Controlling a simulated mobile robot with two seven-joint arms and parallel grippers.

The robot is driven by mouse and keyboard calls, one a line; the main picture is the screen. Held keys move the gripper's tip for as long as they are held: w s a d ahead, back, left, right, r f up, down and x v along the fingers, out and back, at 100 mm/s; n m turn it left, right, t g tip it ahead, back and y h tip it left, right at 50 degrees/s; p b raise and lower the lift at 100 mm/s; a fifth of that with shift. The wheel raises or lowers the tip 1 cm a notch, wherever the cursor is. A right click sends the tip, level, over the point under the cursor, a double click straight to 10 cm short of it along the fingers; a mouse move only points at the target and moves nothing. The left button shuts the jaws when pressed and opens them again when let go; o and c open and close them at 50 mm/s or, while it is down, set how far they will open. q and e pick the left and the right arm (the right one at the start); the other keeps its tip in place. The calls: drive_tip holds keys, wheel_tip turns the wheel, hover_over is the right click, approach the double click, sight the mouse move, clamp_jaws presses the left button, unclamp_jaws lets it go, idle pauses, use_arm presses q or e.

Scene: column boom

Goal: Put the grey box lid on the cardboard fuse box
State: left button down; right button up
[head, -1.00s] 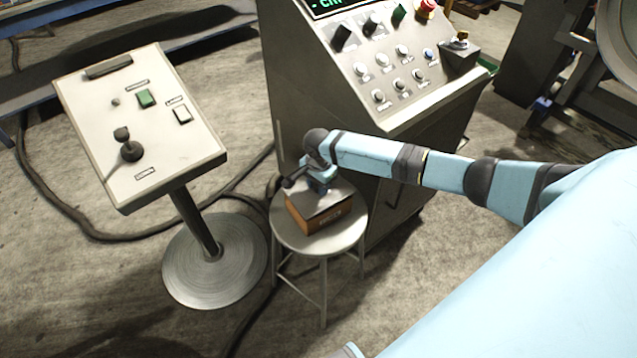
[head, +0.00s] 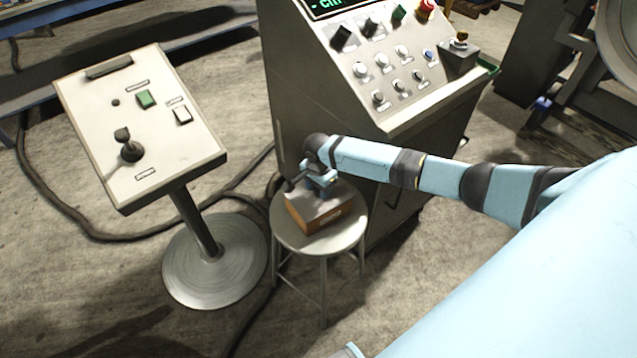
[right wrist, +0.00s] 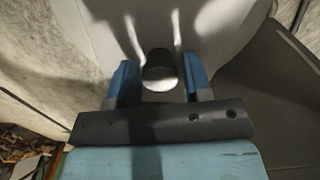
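The cardboard fuse box (head: 331,219) is brown with a small dark label and sits on a round metal stool. The grey box lid (head: 300,207) lies on top of the box, looking roughly level; its exact seating is too small to tell. In the right wrist view the pale lid surface (right wrist: 215,25) fills the upper middle, with a round knob (right wrist: 160,78) on it. My right gripper (head: 318,190) is above the lid. Its two blue fingers (right wrist: 160,82) stand on either side of the knob, with narrow gaps visible. My left gripper is out of view.
The stool's seat (head: 350,232) is bare around the box. A large control cabinet (head: 330,90) stands close behind it. A slanted control panel on a pedestal (head: 150,120) stands left. Cables (head: 90,235) lie on the concrete floor.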

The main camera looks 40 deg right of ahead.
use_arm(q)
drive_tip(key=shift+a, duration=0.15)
use_arm(e)
drive_tip(key=shift+o, duration=1)
drive_tip(key=shift+r, duration=0.15)
use_arm(q)
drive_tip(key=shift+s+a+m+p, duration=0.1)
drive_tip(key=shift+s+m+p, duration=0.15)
drive_tip(key=shift+p, duration=0.45)
use_arm(e)
wheel_tip(320, 180, up, 14)
drive_tip(key=shift+f, duration=0.25)
